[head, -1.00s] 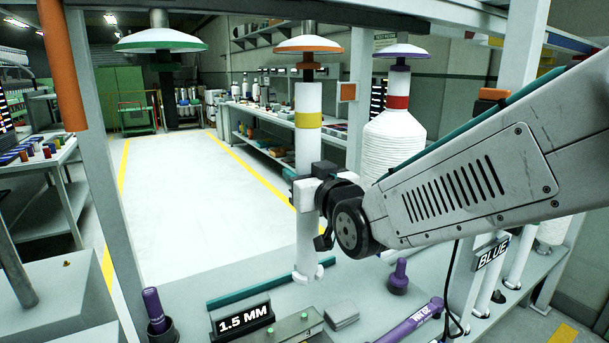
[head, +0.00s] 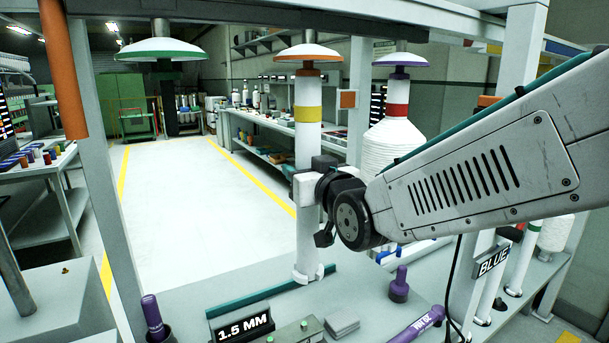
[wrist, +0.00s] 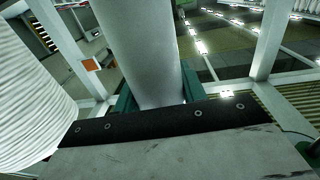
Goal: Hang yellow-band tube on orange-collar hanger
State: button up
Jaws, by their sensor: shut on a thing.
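The yellow-band tube (head: 308,145) is a white upright tube with a yellow band near its top. My gripper (head: 306,192) is shut on it below the band. In the wrist view the tube (wrist: 148,50) rises between the teal fingers (wrist: 158,92). The orange-collar hanger (head: 309,53) is a white disc with an orange rim and a collar beneath it. The tube's top meets the collar in the head view, with no gap between them. I cannot tell whether the hanger has caught the tube. The tube's flared foot hangs low by the teal rail.
A purple-rimmed hanger (head: 401,60) holds a wound bobbin with a red band (head: 393,143) just right of the tube. A green-rimmed hanger (head: 160,50) at left is empty. Purple pegs, a 1.5 MM sign (head: 242,327) and small blocks occupy the shelf below.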

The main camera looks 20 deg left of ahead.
jog(key=shift+r, duration=0.4)
jog(key=o, duration=1.9)
jog(key=shift+f, duration=0.1)
jog(key=shift+s+d, duration=0.1)
jog(key=shift+v, duration=3.9)
jog(key=shift+v, duration=4)
